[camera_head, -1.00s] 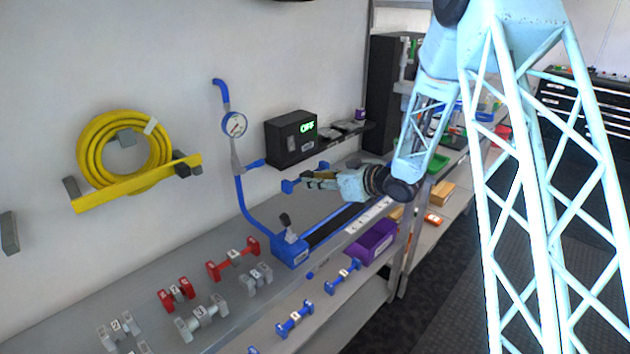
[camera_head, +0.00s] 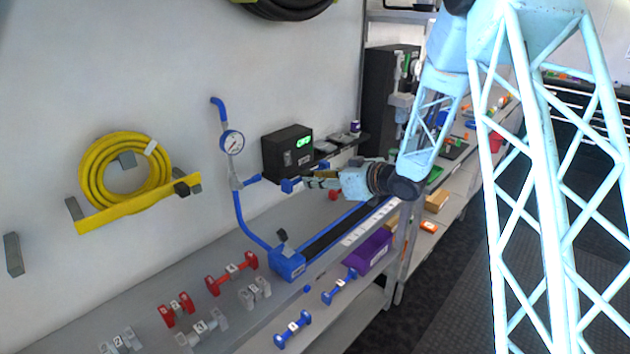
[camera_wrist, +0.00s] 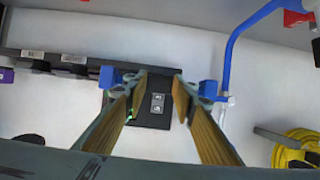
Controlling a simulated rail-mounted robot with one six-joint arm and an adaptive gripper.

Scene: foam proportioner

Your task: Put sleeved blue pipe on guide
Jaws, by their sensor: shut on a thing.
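My gripper (camera_head: 312,182) is shut on a blue pipe piece (camera_head: 289,186) and holds it in the air above the bench, in front of the wall. Square blue ends stick out on both sides of the fingers in the wrist view (camera_wrist: 209,90); its middle is hard to make out. Below is a blue fixture on the bench, with a blue block (camera_head: 288,265) and a long blue rail (camera_head: 335,229) running back right beside a dark strip. A bent blue wall pipe (camera_head: 240,210) with a round gauge (camera_head: 232,142) rises from the block. I cannot tell which part is the guide.
A black box with a green display (camera_head: 288,152) is on the wall behind my gripper. A yellow hose (camera_head: 122,172) hangs at left.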

